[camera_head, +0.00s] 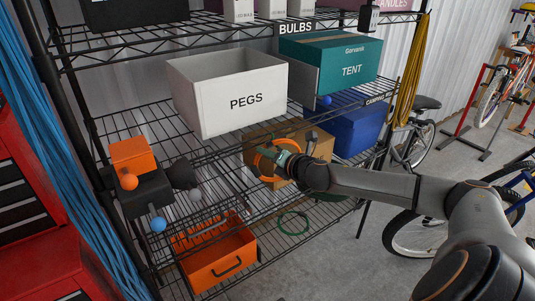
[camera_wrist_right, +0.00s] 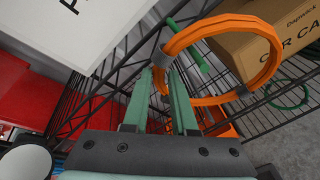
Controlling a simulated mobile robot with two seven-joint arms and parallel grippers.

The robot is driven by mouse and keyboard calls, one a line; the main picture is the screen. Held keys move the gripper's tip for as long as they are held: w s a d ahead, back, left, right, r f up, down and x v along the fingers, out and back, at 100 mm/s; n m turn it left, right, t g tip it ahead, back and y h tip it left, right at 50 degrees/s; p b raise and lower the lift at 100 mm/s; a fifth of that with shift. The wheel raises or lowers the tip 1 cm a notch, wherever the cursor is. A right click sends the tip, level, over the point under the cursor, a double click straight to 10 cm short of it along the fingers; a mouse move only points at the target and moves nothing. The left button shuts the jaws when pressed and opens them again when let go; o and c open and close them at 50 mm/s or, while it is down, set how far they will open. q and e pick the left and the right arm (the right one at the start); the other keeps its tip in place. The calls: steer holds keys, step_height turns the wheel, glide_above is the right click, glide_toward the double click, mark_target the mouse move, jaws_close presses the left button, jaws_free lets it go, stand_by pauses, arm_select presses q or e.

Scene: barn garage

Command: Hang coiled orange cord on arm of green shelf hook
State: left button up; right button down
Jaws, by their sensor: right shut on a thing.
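The coiled orange cord (camera_head: 262,162) is a ring in front of the shelf rack, before a cardboard box. In the right wrist view the coil (camera_wrist_right: 246,22) extends up and right from my fingertips. My right gripper (camera_head: 284,160) is shut on the coil's near side; its green fingers (camera_wrist_right: 163,74) also show in the wrist view. A short green rod, seemingly the arm of the green shelf hook (camera_wrist_right: 194,52), lies by the coil there. I cannot tell whether it passes through the ring. The hook's base is hidden. My left gripper is not in view.
A white PEGS box (camera_head: 232,98), a teal TENT box (camera_head: 345,62) and a cardboard box (camera_head: 318,147) stand on the wire shelves. An orange crate (camera_head: 222,265) and a green ring (camera_head: 293,223) are lower down. A yellow cord (camera_head: 408,70) hangs at the rack's right end.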

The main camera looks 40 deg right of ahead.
steer(key=shift+r, duration=0.1)
steer(key=c, duration=0.7)
jaws_free()
steer(key=shift+o, duration=0.3)
steer(key=v, duration=1.2)
steer(key=shift+s+p, duration=0.25)
steer(key=shift+p, duration=0.15)
steer(key=shift+r, duration=0.1)
